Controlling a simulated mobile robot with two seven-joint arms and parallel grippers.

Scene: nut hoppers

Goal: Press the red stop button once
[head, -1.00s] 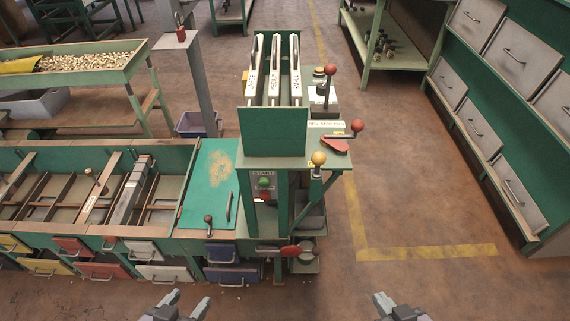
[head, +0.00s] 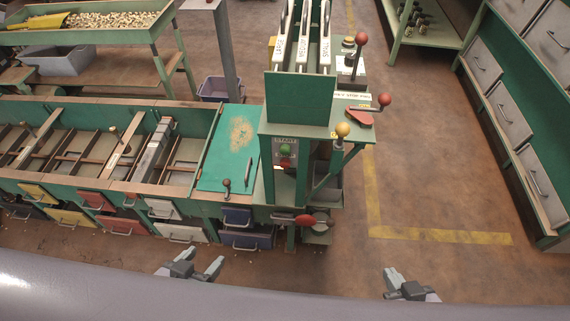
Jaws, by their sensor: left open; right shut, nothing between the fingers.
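The small red stop button (head: 286,162) sits on a grey panel in the front of the green machine (head: 296,100), just below a green button (head: 286,150) and a START label. It is small in the head view, and lettering on it cannot be read. My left gripper (head: 204,259) is open and empty, low in front of the machine and left of the button. My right gripper (head: 393,274) is shut and empty, low and to the right of the button. Both are well apart from the panel.
A yellow-knobbed lever (head: 342,130), a red-knobbed lever (head: 384,100) and a red handle (head: 306,220) stick out near the panel. A long compartment bench (head: 120,195) lies to the left. Grey bins on a green rack (head: 519,100) stand right. The floor between is clear.

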